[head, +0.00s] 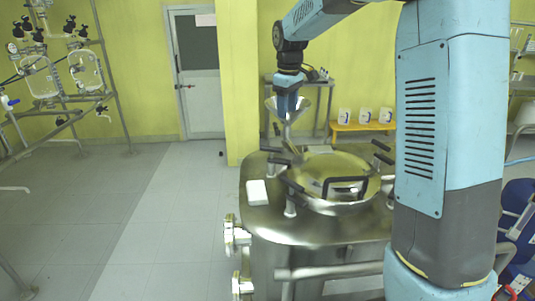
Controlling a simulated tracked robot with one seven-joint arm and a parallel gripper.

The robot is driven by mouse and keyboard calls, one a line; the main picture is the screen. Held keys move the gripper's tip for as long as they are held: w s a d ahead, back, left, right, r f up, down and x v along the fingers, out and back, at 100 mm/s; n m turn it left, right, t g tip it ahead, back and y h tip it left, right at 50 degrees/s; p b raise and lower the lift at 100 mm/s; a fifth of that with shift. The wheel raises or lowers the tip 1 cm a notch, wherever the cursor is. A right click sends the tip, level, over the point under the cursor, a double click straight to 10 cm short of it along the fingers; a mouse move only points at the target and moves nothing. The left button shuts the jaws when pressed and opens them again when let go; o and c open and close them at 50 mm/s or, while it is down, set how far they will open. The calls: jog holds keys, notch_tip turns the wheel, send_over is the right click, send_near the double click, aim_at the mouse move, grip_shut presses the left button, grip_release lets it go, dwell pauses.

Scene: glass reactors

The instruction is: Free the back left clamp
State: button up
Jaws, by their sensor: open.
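The round metal lid (335,172) sits on the steel reactor vessel. Several clamps with black handles ring its rim. The back left clamp (279,150) is at the lid's far left edge, its black handles beside the rim; whether it is fastened cannot be made out. My gripper (287,114) hangs from the blue arm above this back left side, pointing down. It is open, with no object visible in it. Its fingertips are small and hard to separate from the metal behind; they appear above the clamp, and contact cannot be judged.
A white box (257,193) lies on the vessel's steel top (262,220) at the left. A yellow bench (360,127) with white containers stands behind. Glassware on a metal frame (62,90) stands far left. The floor (150,215) left of the vessel is clear.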

jog(key=n+g, duration=0.1)
jog(key=n, duration=0.1)
send_over(272, 150)
notch_tip(272, 150, down, 6)
jog(key=w, duration=0.1)
notch_tip(272, 150, down, 14)
jog(key=shift+f, duration=0.2)
